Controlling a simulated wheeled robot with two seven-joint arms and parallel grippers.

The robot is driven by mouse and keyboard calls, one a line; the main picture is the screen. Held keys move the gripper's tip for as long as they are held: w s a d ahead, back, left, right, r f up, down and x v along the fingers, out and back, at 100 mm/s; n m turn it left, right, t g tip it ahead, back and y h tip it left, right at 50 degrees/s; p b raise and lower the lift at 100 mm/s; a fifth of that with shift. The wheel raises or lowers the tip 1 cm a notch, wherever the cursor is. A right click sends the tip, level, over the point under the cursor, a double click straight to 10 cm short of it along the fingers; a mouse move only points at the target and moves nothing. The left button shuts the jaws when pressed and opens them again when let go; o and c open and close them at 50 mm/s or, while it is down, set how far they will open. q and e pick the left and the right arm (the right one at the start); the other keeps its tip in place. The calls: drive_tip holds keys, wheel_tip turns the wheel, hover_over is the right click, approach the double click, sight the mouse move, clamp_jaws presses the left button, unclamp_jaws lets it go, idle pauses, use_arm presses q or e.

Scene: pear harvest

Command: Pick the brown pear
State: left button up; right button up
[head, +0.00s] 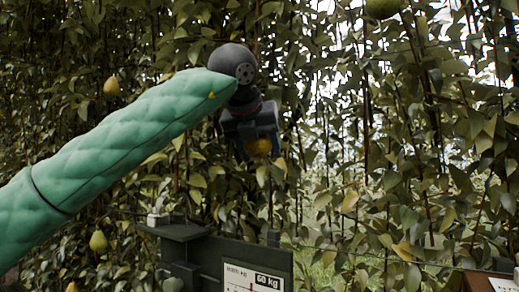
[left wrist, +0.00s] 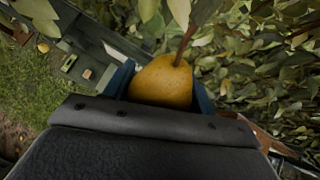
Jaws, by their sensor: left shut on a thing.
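My left gripper (head: 258,142) is shut on a yellow-brown pear (head: 259,147) among the leaves. In the left wrist view the pear (left wrist: 162,82) sits between the two blue fingers of the left gripper (left wrist: 160,88), with a brown stem rising from its top. The stem runs up toward leaves; I cannot tell whether it is still joined to the branch. The gripper partly hides the pear in the head view. My right gripper is not in view.
Other pears hang at the left (head: 111,87), lower left (head: 98,241) and top right (head: 382,8). Dense foliage fills the back; grass shows at left in the wrist view.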

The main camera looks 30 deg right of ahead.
use_arm(q)
drive_tip(key=shift+s, duration=0.1)
drive_tip(key=shift+a, duration=0.1)
drive_tip(key=shift+s+a+r+g+y+p, duration=0.2)
drive_tip(key=shift+s+r+g+y+p, duration=0.1)
drive_tip(key=shift+g+y+p, duration=0.2)
drive_tip(key=shift+s+f, duration=0.1)
drive_tip(key=shift+s, duration=0.05)
drive_tip(key=shift+a, duration=0.1)
drive_tip(key=shift+s+r+g+p, duration=0.2)
drive_tip(key=shift+g+p, duration=0.1)
drive_tip(key=shift+g, duration=0.1)
drive_tip(key=shift+s+a+g+y, duration=0.25)
drive_tip(key=shift+g+y, duration=0.15)
drive_tip(key=shift+y, duration=0.1)
drive_tip(key=shift+p, duration=0.3)
